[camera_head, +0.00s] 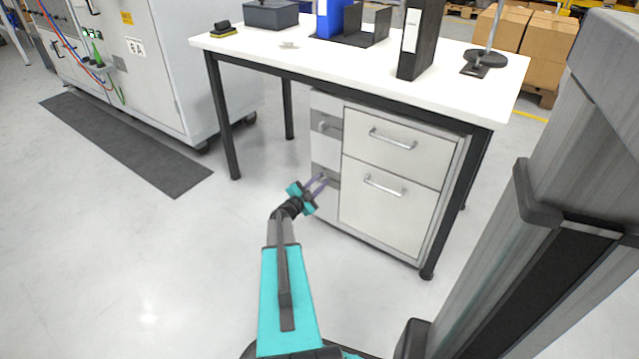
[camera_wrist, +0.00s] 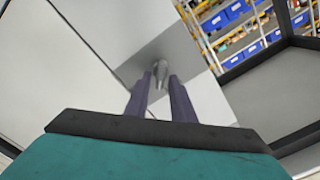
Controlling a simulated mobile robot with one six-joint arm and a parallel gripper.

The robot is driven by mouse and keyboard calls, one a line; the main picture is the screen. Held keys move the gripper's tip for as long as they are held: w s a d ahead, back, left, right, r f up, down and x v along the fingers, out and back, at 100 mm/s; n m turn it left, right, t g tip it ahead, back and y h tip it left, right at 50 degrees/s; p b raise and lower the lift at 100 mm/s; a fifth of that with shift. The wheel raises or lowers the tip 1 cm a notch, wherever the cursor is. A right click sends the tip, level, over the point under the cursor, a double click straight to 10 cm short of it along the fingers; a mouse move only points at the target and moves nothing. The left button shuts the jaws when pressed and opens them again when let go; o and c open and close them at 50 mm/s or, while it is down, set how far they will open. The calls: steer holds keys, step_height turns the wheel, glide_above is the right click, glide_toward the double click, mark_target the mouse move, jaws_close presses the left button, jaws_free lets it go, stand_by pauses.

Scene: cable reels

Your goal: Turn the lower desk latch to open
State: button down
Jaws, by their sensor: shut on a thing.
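The grey drawer cabinet (camera_head: 388,203) stands under the white desk (camera_head: 330,56), with a narrow strip at its left side carrying two latches. The upper latch (camera_head: 322,126) is a small metal knob on a grey plate. The lower latch sits on a lower grey plate (camera_head: 333,181) and is mostly hidden by my gripper in the head view. In the wrist view the lower latch (camera_wrist: 161,73) is a small grey metal piece between my fingertips. My gripper (camera_head: 319,180) reaches it from the left front, its two purple fingers (camera_wrist: 165,90) closed on it.
Two drawers with bar handles (camera_head: 385,184) are beside the latch strip. A black desk leg (camera_head: 222,115) stands to the left. Floor to the left is clear, with a dark mat (camera_head: 125,140) by a grey machine (camera_head: 140,60). Binders (camera_head: 421,40) stand on the desk.

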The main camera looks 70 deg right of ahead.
steer(key=m+b, duration=0.1)
steer(key=m, duration=0.2)
steer(key=m+b, duration=0.2)
steer(key=m, duration=0.1)
steer(key=f+m+b, duration=0.1)
steer(key=m, duration=0.2)
steer(key=shift+s+a+b, duration=0.1)
steer(key=shift+b, duration=0.2)
stand_by(0.3)
steer(key=c, duration=1.8)
jaws_free()
steer(key=shift+c, duration=0.2)
steer(key=shift+r, duration=0.1)
steer(key=p+v, duration=0.4)
steer(key=v, duration=0.9)
steer(key=shift+a, duration=0.4)
